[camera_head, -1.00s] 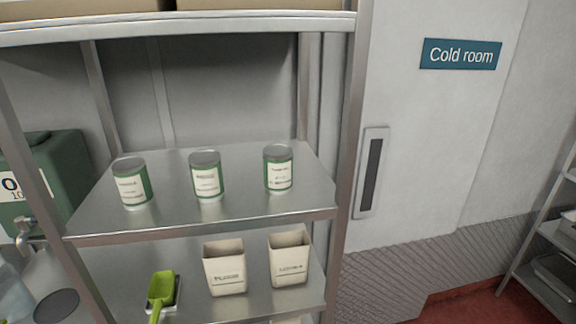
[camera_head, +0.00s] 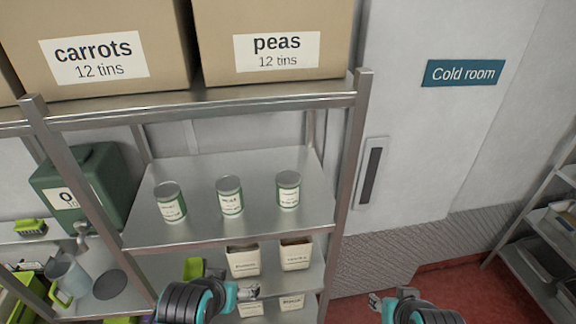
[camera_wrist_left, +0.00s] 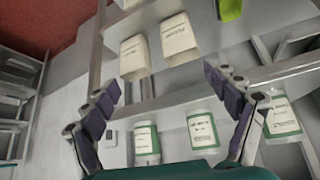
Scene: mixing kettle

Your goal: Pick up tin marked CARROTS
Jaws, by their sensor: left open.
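Three green-and-white tins stand upright in a row on the steel shelf: a left tin (camera_head: 170,202), a middle tin (camera_head: 229,197) and a right tin (camera_head: 288,190). Their label words are too small to read, so I cannot tell which is CARROTS. My left gripper (camera_head: 248,291) is low in front of the shelves, below the tins and apart from them. In the left wrist view its fingers (camera_wrist_left: 162,80) are spread and empty, with the three tins (camera_wrist_left: 147,145) (camera_wrist_left: 203,130) (camera_wrist_left: 281,120) beyond. My right gripper (camera_head: 376,302) is at the bottom edge, right of the shelves; its jaws are unclear.
Cartons marked carrots (camera_head: 95,60) and peas (camera_head: 275,45) stand on the top shelf. Cream bins (camera_head: 243,262) and a green scoop (camera_head: 193,268) are on the shelf below the tins. A steel post (camera_head: 350,150) bounds the right side. A green dispenser (camera_head: 85,185) stands left.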

